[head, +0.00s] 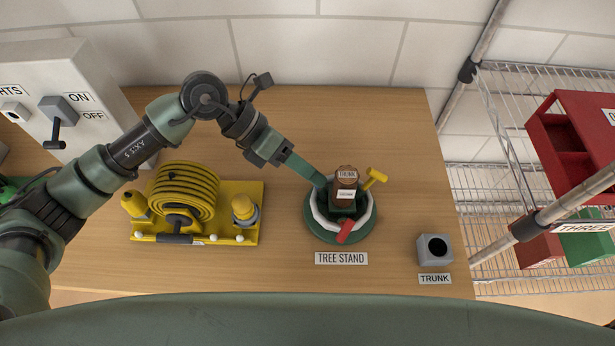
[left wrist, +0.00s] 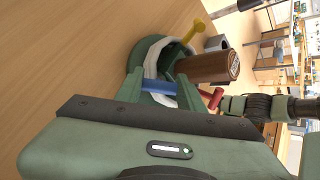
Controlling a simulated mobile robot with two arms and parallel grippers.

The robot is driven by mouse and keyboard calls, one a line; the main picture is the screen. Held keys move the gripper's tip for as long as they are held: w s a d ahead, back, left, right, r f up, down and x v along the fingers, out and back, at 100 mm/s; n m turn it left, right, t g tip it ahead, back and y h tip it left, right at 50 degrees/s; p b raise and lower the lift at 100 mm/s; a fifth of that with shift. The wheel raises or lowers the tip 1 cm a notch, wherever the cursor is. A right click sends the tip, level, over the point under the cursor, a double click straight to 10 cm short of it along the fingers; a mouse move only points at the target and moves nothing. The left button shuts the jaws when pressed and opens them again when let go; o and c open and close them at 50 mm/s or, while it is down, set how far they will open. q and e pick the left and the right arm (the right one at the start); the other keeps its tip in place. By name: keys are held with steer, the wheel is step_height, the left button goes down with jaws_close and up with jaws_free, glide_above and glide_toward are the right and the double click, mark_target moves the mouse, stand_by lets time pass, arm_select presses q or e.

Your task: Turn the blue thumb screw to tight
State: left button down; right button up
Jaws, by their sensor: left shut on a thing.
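The tree stand (head: 313,226) is a round green base with a white inner ring on the table. A brown trunk (head: 347,172) stands in its middle and also shows in the left wrist view (left wrist: 213,67). The blue thumb screw (left wrist: 158,87) lies between the fingers of my left gripper (left wrist: 157,88), which is shut on it. In the head view my left gripper (head: 321,182) reaches the stand's left side and hides the blue screw. The yellow screw (head: 376,177) and red screw (head: 346,231) are apart from it. My right arm shows partly in the left wrist view; its jaws are unclear.
A yellow hose reel (head: 185,190) stands left of the stand, below my left arm. A grey trunk socket block (head: 434,249) is at the right front. A wire shelf with red bins (head: 580,135) stands at the right. The table behind the stand is bare.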

arm_select(q)
steer(key=shift+m+b, duration=0.4)
steer(key=shift+b, duration=0.15)
steer(key=c, duration=0.9)
jaws_free()
steer(key=b+v, duration=0.1)
steer(key=v, duration=0.7)
